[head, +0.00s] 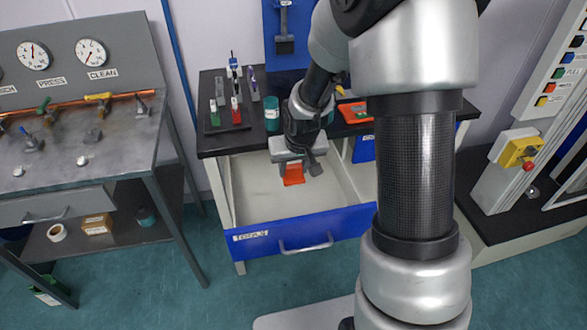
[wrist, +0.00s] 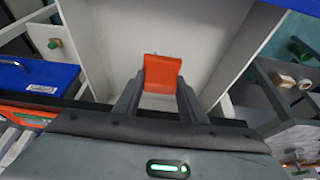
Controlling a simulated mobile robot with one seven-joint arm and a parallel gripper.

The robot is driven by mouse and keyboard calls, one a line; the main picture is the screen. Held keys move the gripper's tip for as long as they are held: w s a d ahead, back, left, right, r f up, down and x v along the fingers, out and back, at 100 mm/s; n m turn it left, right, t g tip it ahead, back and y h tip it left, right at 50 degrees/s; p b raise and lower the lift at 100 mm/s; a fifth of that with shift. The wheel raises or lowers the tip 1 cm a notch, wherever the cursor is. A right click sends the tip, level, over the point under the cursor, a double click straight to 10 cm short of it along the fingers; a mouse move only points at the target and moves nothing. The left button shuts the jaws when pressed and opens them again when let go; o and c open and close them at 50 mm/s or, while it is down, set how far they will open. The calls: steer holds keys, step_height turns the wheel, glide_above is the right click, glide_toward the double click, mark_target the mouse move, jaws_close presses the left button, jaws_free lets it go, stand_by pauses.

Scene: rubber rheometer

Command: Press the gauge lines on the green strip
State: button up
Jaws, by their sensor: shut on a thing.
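My gripper (head: 292,165) is shut on an orange block-like tool (head: 293,175), held over the open drawer. In the wrist view, the orange tool (wrist: 162,73) sits between the two dark fingers of my gripper (wrist: 161,90). Its underside is hidden, and I cannot tell whether it touches the drawer floor. A dark rack (head: 226,125) on the black worktop, left of my arm, holds small upright pieces, some red, some green. I cannot tell for certain which piece is the green strip.
The open drawer (head: 249,242) has a blue front and a pale interior that looks otherwise empty. A teal cup (head: 271,114) stands beside the rack. An orange tray (head: 356,113) lies right of my wrist. A grey gauge bench (head: 75,160) stands left, a button-panel machine (head: 508,170) right.

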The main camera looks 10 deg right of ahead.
step_height(320, 180, up, 10)
steer(key=p, duration=0.6)
steer(key=shift+p, duration=0.3)
stand_by(0.5)
glide_toward(294, 165)
steer(key=s+f, duration=0.3)
steer(key=s, duration=0.1)
steer(key=shift+s+r, duration=0.1)
steer(key=shift+r, duration=0.05)
